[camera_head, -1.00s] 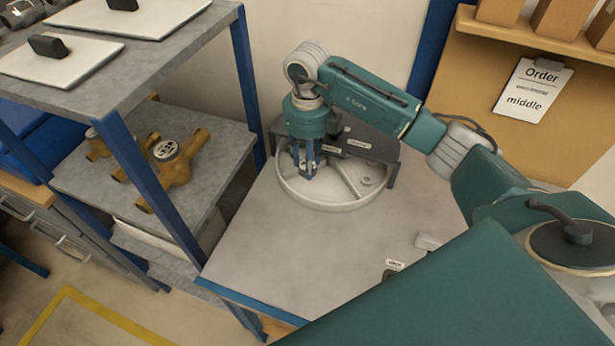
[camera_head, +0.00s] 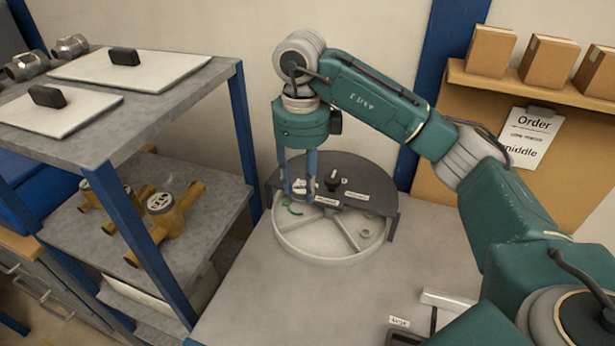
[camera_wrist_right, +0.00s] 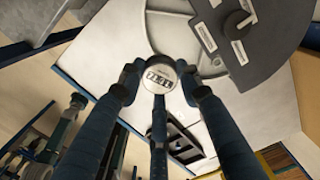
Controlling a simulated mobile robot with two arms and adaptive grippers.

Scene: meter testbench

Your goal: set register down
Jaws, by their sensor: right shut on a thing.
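My right gripper (camera_head: 299,188) points down above the left rear part of a round tray (camera_head: 290,242). In the right wrist view the gripper (camera_wrist_right: 158,85) is shut on the register (camera_wrist_right: 158,77), a small round piece with a pale face and dark digits. The register is held at the fingertips, apart from the tray as far as I can tell; in the head view I cannot make it out clearly. The tray is pale, with walls dividing it into compartments. A dark half-round cover (camera_head: 350,181) with a knob and labels spans its rear. My left gripper is not in view.
A grey shelf unit (camera_head: 180,97) on the left holds white plates with black handles and brass meter bodies (camera_head: 165,215). An order note (camera_head: 529,137) reading "middle" hangs at right below several boxes (camera_head: 548,62). A labelled device (camera_head: 400,336) sits at the bench front. The bench (camera_head: 250,295) left of it is clear.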

